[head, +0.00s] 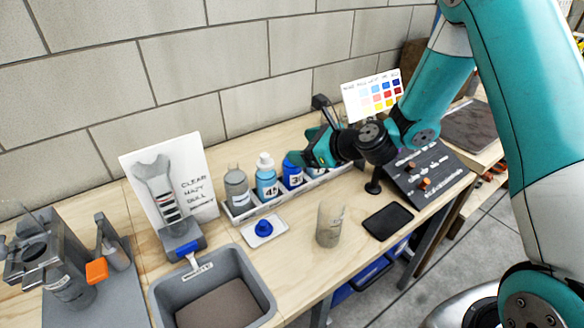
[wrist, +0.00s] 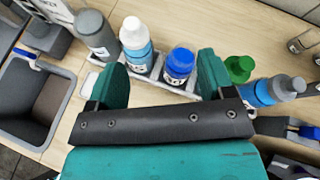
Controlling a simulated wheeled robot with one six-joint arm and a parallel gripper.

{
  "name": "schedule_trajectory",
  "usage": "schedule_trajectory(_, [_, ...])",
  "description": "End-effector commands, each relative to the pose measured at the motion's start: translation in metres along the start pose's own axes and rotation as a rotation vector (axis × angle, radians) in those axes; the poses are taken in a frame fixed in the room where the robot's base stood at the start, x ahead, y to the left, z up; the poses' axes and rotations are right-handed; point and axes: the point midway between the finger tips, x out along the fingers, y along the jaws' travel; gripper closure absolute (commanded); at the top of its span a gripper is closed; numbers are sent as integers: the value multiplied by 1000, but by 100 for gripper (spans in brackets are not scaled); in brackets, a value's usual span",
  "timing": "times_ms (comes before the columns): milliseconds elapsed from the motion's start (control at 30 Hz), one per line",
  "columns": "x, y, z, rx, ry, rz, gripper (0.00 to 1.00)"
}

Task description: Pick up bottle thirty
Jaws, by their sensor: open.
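A dark blue bottle (head: 292,173) stands upright in the rack; its label starts with a 3, and the rest is hard to read. It also shows in the wrist view, with its blue cap (wrist: 180,63) up. My gripper (head: 312,150) is open and empty at the rack, just right of this bottle in the head view, hiding part of it. In the wrist view the teal fingers of my gripper (wrist: 160,80) are spread apart, with the blue bottle beyond them, nearer the right finger. I cannot tell whether they touch it.
The rack (head: 243,214) also holds a grey bottle (head: 236,188) and a light blue, white-capped bottle (head: 266,178). A green-capped bottle (wrist: 238,68) and a grey-capped blue bottle (wrist: 285,87) stand right of my fingers. A beaker (head: 329,226) and grey bin (head: 258,290) stand in front.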

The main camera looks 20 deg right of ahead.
Motion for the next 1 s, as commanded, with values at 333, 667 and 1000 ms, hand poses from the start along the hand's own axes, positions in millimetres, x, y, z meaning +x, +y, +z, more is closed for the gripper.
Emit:
schedule_trajectory(333, [18, -20, -57, 287, -26, -120, 25])
schedule_trajectory(667, [48, -11, -97, 274, -31, -118, 25])
schedule_trajectory(1000, [84, -15, -96, 273, -31, -115, 25])
